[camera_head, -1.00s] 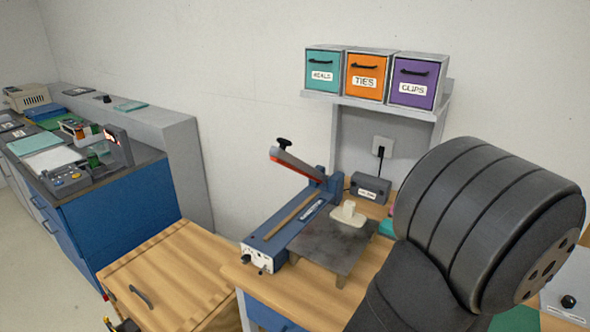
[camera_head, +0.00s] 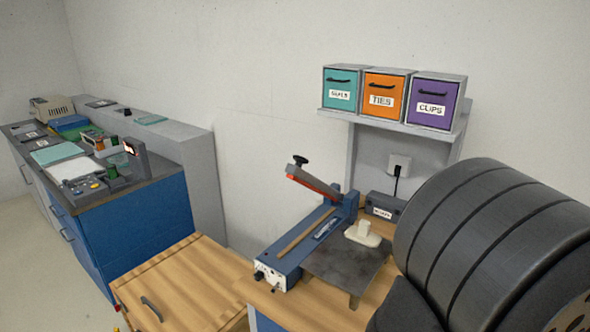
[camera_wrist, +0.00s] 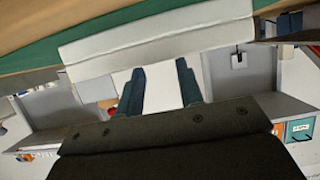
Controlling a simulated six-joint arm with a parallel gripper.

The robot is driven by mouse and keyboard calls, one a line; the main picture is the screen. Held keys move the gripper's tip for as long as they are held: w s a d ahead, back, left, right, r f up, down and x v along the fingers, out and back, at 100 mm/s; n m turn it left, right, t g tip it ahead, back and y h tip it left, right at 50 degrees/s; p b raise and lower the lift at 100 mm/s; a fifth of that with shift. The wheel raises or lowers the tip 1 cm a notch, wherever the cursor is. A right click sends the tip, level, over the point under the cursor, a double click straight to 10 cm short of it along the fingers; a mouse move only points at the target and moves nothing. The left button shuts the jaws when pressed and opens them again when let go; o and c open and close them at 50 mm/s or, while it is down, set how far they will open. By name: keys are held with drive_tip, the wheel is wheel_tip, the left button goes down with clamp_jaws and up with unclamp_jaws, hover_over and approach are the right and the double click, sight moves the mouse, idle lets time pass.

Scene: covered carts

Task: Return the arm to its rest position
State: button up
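My gripper (camera_wrist: 159,74) shows in the wrist view as two dark teal fingers. They stand apart with a pale surface showing through the gap, and I see nothing held between them. In the head view the gripper is out of sight. A large dark ribbed part of my arm fills the lower right there and hides part of the wooden bench.
A blue sealer (camera_head: 305,240) and a dark plate (camera_head: 345,265) with a pale block (camera_head: 363,233) sit beside my arm. A shelf (camera_head: 385,125) carries teal, orange and purple bins. A wooden-topped cart (camera_head: 185,285) stands left. A pale bar (camera_wrist: 160,38) lies beyond the fingers.

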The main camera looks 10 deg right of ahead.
drive_tip(key=v, duration=0.8)
drive_tip(key=x, duration=1.2)
drive_tip(key=shift+w+f, duration=0.1)
drive_tip(key=shift+r, duration=2.3)
drive_tip(key=s+r, duration=0.7)
drive_tip(key=s, duration=0.5)
drive_tip(key=w+d+r, duration=0.2)
drive_tip(key=w+r, duration=0.1)
drive_tip(key=w, duration=0.2)
drive_tip(key=shift+w+d+r+m+h, duration=0.15)
drive_tip(key=shift+d+r+m+h, duration=0.15)
drive_tip(key=shift+d+h, duration=0.1)
